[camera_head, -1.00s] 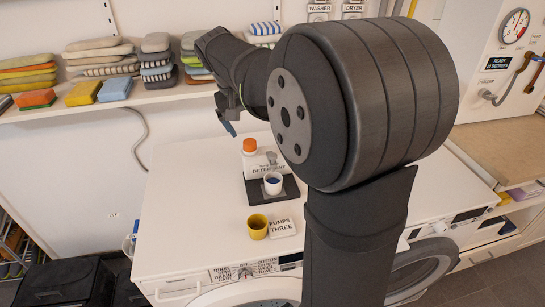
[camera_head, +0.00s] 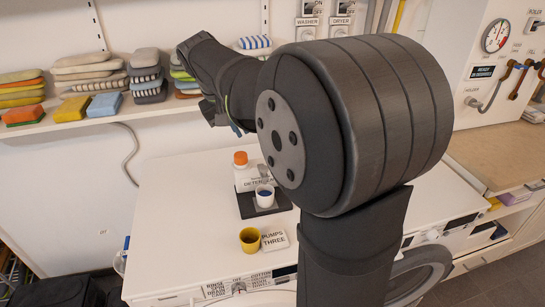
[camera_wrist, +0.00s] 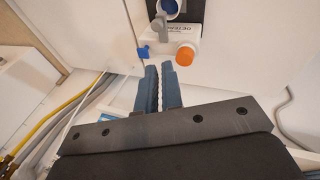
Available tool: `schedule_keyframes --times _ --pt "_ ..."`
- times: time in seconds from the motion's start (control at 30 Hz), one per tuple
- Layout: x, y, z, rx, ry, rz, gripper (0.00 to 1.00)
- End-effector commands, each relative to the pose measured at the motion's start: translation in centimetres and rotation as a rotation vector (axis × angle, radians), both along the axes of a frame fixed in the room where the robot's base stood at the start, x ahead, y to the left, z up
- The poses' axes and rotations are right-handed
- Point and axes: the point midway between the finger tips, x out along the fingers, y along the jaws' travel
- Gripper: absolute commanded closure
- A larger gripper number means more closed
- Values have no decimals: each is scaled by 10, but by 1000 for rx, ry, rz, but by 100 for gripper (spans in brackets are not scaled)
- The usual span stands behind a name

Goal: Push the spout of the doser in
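The detergent doser is a white bottle (camera_head: 250,180) with an orange cap (camera_head: 240,158), on a black tray (camera_head: 246,209) on the washer top. A white cup (camera_head: 265,196) with blue liquid stands on the tray in front of it. In the wrist view the doser (camera_wrist: 190,38) appears ahead of my fingertips, with its orange cap (camera_wrist: 184,56) nearest and a grey spout part (camera_wrist: 160,22) over the cup (camera_wrist: 171,8). My gripper (camera_wrist: 160,68) points toward it, its blue-grey fingers apart by a narrow gap with nothing between them. In the head view my forearm partly hides the fingers.
A yellow cup (camera_head: 250,240) and a "PUMPS THREE" card (camera_head: 274,240) lie in front of the tray. A shelf (camera_head: 95,120) with stacked cloths and sponges runs along the back wall. The washer top left of the doser is clear.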

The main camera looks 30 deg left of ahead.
Motion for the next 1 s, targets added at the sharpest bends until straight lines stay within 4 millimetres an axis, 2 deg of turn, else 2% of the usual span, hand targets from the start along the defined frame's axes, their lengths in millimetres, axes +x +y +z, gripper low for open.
schedule_keyframes --times 1.0 --pt "-28 -20 -29 -521 138 1560 100"
